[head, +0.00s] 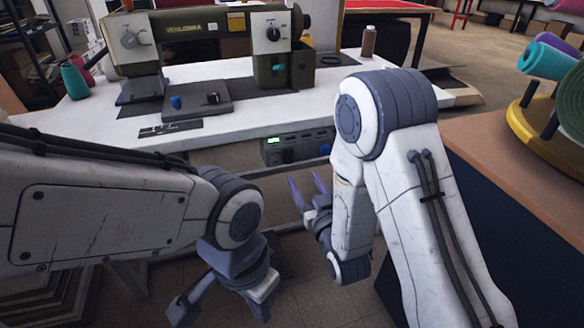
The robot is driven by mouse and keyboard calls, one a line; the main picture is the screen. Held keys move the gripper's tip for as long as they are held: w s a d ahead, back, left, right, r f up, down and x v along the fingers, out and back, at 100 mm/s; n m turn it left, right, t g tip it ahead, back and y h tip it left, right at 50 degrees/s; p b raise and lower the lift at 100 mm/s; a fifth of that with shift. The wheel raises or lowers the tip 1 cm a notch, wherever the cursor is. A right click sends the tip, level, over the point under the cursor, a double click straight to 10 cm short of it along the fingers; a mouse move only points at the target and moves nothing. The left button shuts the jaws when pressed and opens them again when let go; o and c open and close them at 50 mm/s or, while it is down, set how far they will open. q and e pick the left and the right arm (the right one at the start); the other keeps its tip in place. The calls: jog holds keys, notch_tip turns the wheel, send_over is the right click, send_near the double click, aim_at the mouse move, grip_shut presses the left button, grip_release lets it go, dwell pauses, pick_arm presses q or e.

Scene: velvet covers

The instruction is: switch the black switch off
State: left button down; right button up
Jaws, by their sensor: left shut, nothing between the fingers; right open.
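A sewing machine (190,42) stands on a white table. On the dark plate (190,112) at its base are a small blue piece (176,102) and a small black piece (212,98). A grey control box (298,146) hangs under the table's front edge, with a lit green display, a dark round part (288,155) and a blue part (325,150). I cannot tell which black part is the switch, or its position. My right gripper (308,187) is open and empty, just below the box.
Thread spools (75,82) stand at the table's left, and a brown spool (369,42) at its back right. A brown-topped counter (530,165) with a yellow round stand of fabric rolls is at the right. My arms cover much of the foreground.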

aim_at(289, 154)
jog(key=b+x, duration=0.7)
jog(key=x, duration=0.3)
jog(key=shift+w+b, duration=0.15)
jog(key=shift+b, duration=0.15)
